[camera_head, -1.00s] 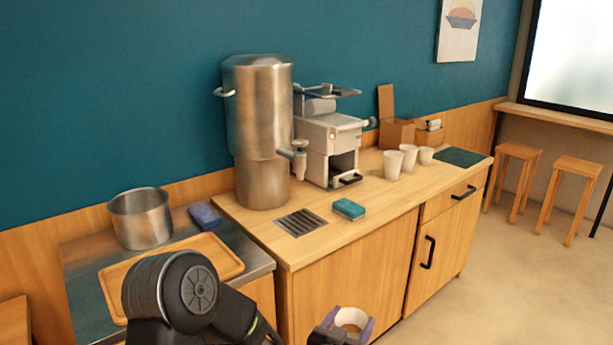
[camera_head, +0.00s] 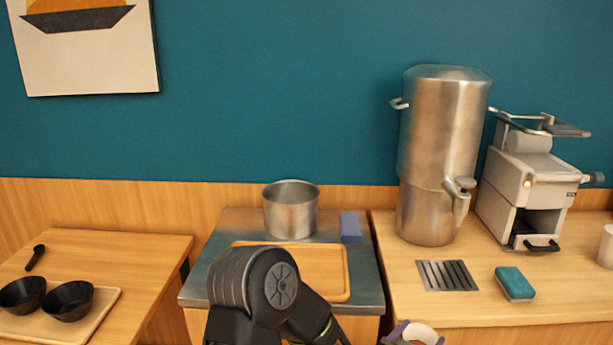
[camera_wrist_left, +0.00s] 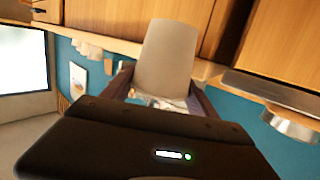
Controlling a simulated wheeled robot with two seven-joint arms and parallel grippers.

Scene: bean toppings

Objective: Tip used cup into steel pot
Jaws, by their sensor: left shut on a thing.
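The steel pot (camera_head: 291,212) stands upright at the back of a small steel-topped counter in the head view. The used cup (camera_wrist_left: 168,58) is pale and plain, and fills the middle of the left wrist view. My left gripper (camera_wrist_left: 160,92) is shut on it, one finger on each side. In the head view, my left gripper (camera_head: 412,335) shows only at the bottom edge, with the cup's rim (camera_head: 425,333) between its fingers. It is in front of and to the right of the pot, well apart from it. What the cup holds is hidden. My right gripper is not in view.
A wooden tray (camera_head: 334,293) lies in front of the pot, and a blue-purple cloth or sponge (camera_head: 350,227) beside it. A tall steel urn (camera_head: 440,150), a drain grate (camera_head: 447,275) and a teal sponge (camera_head: 515,283) are on the right counter. Black bowls (camera_head: 68,301) are at left.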

